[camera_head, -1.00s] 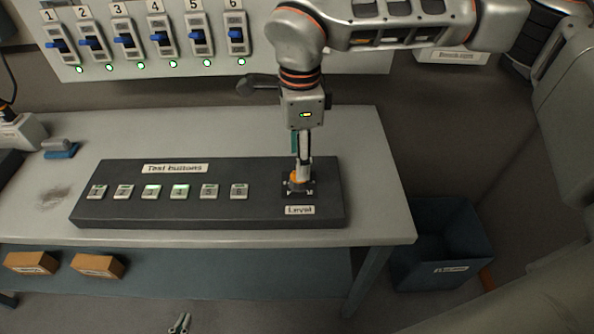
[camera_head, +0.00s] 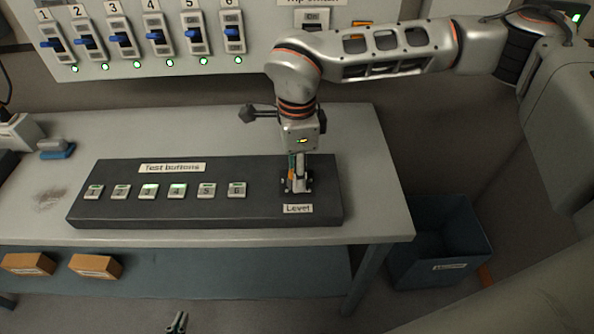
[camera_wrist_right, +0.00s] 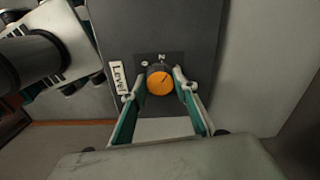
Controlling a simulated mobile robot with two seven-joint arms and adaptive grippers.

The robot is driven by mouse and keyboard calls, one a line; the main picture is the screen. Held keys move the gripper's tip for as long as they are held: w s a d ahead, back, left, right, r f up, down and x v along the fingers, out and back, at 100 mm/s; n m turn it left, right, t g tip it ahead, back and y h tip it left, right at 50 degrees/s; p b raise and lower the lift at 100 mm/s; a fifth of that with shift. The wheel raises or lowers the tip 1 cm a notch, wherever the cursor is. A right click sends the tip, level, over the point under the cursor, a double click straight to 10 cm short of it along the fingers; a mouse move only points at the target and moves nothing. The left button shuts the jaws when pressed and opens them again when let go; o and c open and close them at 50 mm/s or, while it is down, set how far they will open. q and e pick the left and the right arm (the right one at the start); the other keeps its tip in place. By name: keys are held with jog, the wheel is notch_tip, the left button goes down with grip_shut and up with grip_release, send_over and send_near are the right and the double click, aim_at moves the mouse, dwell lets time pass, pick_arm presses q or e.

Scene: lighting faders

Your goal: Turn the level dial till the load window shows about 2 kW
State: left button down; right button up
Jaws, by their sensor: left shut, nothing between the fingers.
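The level dial (camera_wrist_right: 160,83) is an orange knob with a dark pointer line, seen in the right wrist view. In the head view my right gripper (camera_head: 296,188) covers most of it, above the "Level" label (camera_head: 298,208). My right gripper points down over the dial. In the wrist view its two fingers (camera_wrist_right: 158,94) stand on either side of the knob, apart, with a small gap showing at the left. My left gripper (camera_head: 177,322) shows only its tips at the bottom edge, shut and empty. No load window readout can be made out.
Blue-handled switches with green lamps line the wall panel (camera_head: 270,60). A blue bin (camera_head: 440,240) stands right of the table (camera_head: 370,200). Orange-brown blocks (camera_head: 95,266) lie on the lower shelf.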

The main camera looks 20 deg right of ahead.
jog(key=shift+m, duration=0.3)
jog(key=m, duration=0.5)
jog(key=shift+p, duration=0.35)
jog(key=m, duration=0.6)
jog(key=shift+m, duration=0.4)
jog(key=m, duration=1.1)
jog(key=shift+m, duration=0.4)
jog(key=o, duration=1.1)
